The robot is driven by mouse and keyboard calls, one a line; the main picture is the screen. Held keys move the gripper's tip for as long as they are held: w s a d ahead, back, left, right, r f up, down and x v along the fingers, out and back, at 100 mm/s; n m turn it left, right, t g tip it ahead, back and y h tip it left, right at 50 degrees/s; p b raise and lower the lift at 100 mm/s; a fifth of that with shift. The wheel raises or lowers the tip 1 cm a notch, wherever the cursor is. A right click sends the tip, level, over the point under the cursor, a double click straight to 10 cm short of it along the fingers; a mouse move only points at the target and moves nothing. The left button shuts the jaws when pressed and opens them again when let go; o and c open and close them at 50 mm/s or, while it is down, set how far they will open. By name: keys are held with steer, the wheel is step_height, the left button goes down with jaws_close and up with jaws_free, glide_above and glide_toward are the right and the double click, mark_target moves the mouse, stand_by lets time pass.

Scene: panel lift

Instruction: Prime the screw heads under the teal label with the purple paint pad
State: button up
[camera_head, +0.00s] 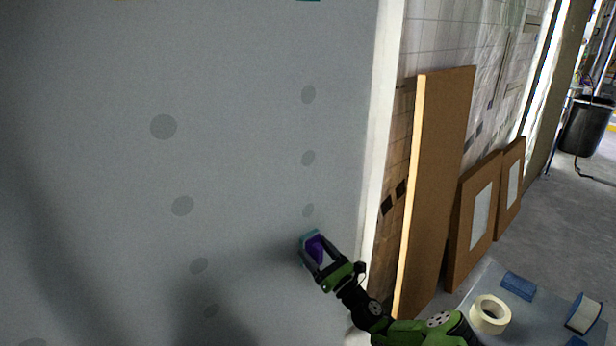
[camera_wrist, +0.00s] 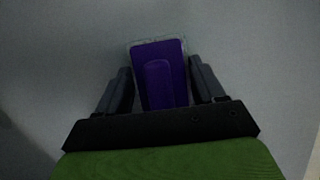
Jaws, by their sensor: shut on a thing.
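My gripper (camera_head: 322,262) is shut on the purple paint pad (camera_head: 315,246) in front of the lower right part of the grey panel (camera_head: 90,100). In the wrist view the pad (camera_wrist: 158,85) sits between the two fingers, its pale rim facing the panel. I cannot tell whether it touches the panel.
A white edge strip (camera_head: 382,120) bounds the panel on the right. Brown boards (camera_head: 440,180) lean beyond it. A tape roll (camera_head: 490,314) lies at the lower right.

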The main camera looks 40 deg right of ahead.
steer(key=p, duration=3.2)
glide_toward(308, 68)
steer(key=w+f, duration=0.1)
steer(key=w, duration=0.1)
steer(key=w+f, duration=0.1)
steer(key=w, duration=0.2)
steer(key=shift+w+a+f, duration=0.1)
steer(key=shift+w+f, duration=0.2)
steer(key=shift+f, duration=0.1)
steer(key=shift+r+p, duration=0.95)
steer(key=shift+r, duration=1.7)
steer(key=s, duration=0.7)
steer(key=shift+f, duration=0.1)
